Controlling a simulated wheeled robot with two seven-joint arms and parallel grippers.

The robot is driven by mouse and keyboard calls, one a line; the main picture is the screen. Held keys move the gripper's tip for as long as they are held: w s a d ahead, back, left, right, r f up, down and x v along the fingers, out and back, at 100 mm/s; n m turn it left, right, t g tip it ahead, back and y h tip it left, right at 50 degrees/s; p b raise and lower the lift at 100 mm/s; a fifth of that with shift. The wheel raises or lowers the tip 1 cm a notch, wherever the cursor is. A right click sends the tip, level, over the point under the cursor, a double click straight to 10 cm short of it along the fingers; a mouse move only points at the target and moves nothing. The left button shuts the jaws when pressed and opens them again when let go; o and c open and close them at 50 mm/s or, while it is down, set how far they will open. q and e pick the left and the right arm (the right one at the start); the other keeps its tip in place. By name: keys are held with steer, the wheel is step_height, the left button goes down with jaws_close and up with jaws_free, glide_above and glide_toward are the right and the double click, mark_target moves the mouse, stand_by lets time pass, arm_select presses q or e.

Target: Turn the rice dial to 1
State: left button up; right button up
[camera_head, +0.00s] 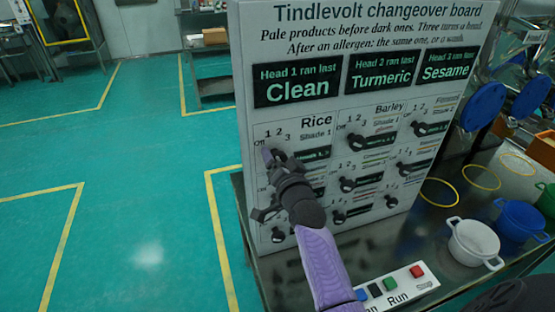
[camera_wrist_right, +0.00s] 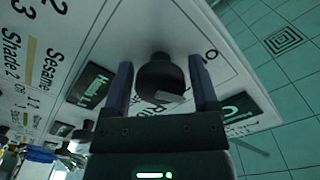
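The white changeover board (camera_head: 365,28) stands upright, with rows of black dials marked Off, 1, 2, 3. The Rice label is at its upper left. My right gripper (camera_head: 272,156) is at the Rice dial and hides most of it in the head view. In the right wrist view, the dark round Rice dial (camera_wrist_right: 160,75) sits between the two fingers of my right gripper (camera_wrist_right: 161,82). The fingers are open, with a gap on each side of the dial. Which mark the dial points to I cannot tell. My left gripper is not in view.
Other dials, such as the Barley dial (camera_head: 355,142), are close to the right and below. A button box (camera_head: 398,288) with red and green buttons lies in front of the board. A white pot (camera_head: 474,243) and blue pot (camera_head: 521,219) stand at right.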

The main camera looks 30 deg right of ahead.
steer(key=shift+o, duration=0.8)
steer(key=shift+s, duration=0.1)
steer(key=v, duration=0.9)
steer(key=shift+s+p, duration=0.35)
steer(key=shift+s, duration=0.05)
